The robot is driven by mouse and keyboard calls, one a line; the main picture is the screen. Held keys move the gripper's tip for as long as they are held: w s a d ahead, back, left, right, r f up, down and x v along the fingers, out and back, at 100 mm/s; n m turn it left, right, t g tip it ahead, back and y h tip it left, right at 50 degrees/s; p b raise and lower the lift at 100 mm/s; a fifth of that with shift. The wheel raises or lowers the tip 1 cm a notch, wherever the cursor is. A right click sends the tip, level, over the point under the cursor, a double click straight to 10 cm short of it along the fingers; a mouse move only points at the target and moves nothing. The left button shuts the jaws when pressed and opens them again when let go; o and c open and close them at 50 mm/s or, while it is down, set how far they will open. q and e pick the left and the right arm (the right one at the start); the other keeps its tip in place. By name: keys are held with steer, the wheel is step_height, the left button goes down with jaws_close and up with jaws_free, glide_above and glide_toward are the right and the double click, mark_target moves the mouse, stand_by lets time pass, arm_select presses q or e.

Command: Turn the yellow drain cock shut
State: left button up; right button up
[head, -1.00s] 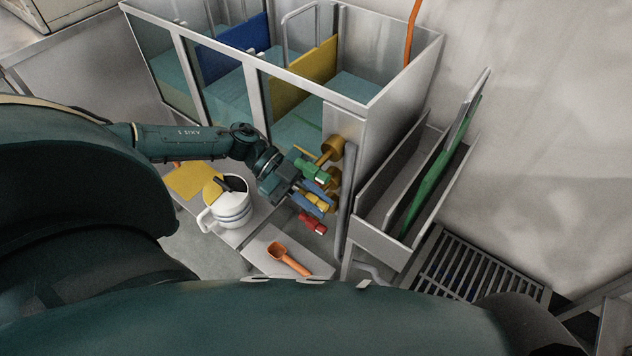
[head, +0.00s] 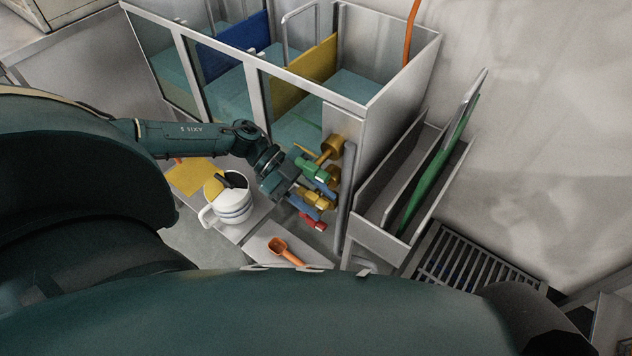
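The yellow drain cock (head: 319,201) is the middle one of three coloured cocks at the near right corner of the tank. Its handle lies between the two blue fingers of my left gripper (head: 313,197), one finger on each side. I cannot tell whether the fingers press on it. The green cock (head: 313,173) is just above and the red cock (head: 313,222) just below, both close to the fingers. Brass valve bodies (head: 332,148) show behind. My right gripper is out of view.
A white jug (head: 232,205) stands left of the gripper, by a yellow sheet (head: 190,176). An orange scoop (head: 284,250) lies below on the bench.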

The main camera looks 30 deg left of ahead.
arm_select(q)
steer(key=v, duration=1.3)
steer(key=shift+a+r, duration=0.1)
steer(key=shift+a, duration=0.05)
